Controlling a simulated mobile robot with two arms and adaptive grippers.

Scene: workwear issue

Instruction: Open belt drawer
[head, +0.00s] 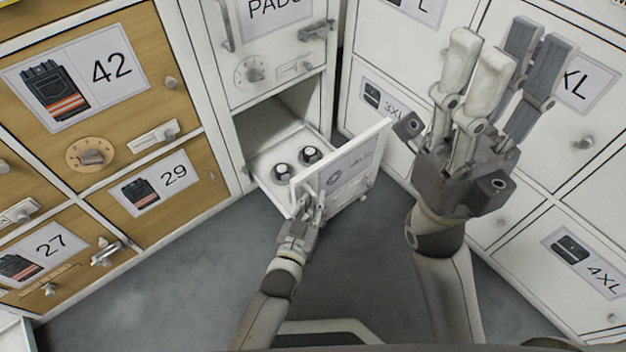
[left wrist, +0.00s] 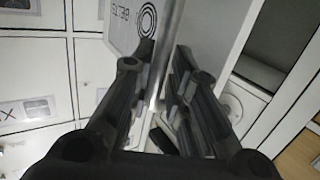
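The belt drawer (head: 288,198) is a white drawer pulled out of its cabinet, low in the middle of the head view. Two dark, round coiled items (head: 296,163) lie inside it. Its front panel (head: 345,160) carries a label; in the left wrist view the panel (left wrist: 172,30) shows belt lettering and a ring icon. My left gripper (head: 313,196) is at the panel's left edge. In the left wrist view its fingers (left wrist: 165,60) straddle the panel edge, with a gap visible beside it. My right gripper (head: 506,68) is raised at the right, open and empty.
A white locker door (head: 275,65) with a dial and latch is above the drawer. Wooden lockers (head: 150,190) with number labels stand at left, white lockers (head: 520,215) with size labels at right. The grey floor (head: 180,270) in front is clear.

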